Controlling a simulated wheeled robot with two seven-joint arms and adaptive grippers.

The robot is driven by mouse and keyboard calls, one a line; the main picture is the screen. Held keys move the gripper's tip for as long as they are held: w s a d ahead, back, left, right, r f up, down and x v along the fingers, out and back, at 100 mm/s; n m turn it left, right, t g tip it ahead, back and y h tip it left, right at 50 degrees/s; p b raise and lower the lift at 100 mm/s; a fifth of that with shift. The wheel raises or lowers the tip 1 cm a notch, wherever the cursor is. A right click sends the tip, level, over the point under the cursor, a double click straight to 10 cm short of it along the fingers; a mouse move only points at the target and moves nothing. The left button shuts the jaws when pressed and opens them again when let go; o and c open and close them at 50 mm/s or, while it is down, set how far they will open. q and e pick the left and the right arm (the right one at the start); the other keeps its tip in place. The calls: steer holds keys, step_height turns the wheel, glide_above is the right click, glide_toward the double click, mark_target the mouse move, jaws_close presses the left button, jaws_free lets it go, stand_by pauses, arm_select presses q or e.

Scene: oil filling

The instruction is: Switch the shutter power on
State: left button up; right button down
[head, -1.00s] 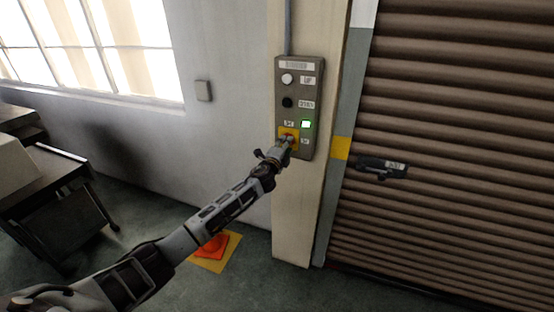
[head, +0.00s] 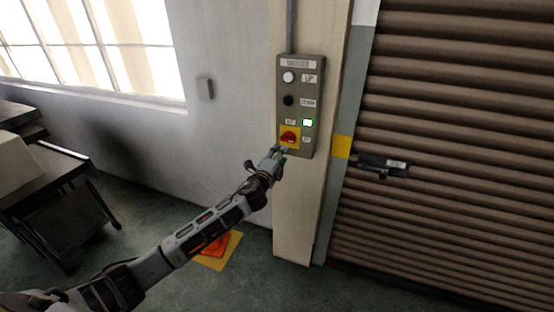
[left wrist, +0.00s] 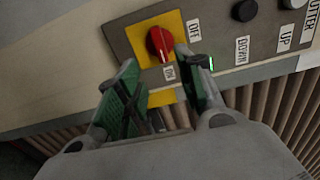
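The shutter control box (head: 307,91) is mounted on the cream pillar. Its red rotary power switch (head: 288,137) sits on a yellow plate, and it shows large in the left wrist view (left wrist: 160,44), its handle pointing toward the ON label (left wrist: 169,73). A green lamp (head: 308,122) on the box is lit. My left gripper (head: 280,150) is just below and in front of the switch. In the left wrist view its green-padded fingers (left wrist: 163,85) are spread apart, empty and clear of the knob. My right gripper is not in view.
A white button (head: 289,77) and a black button (head: 288,101) sit above the switch. The brown roller shutter (head: 460,150) with a handle is right of the pillar. A dark cart (head: 55,200) stands at left, and an orange object lies on the floor under my arm.

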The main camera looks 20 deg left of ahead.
arm_select(q)
steer(key=shift+s, duration=0.95)
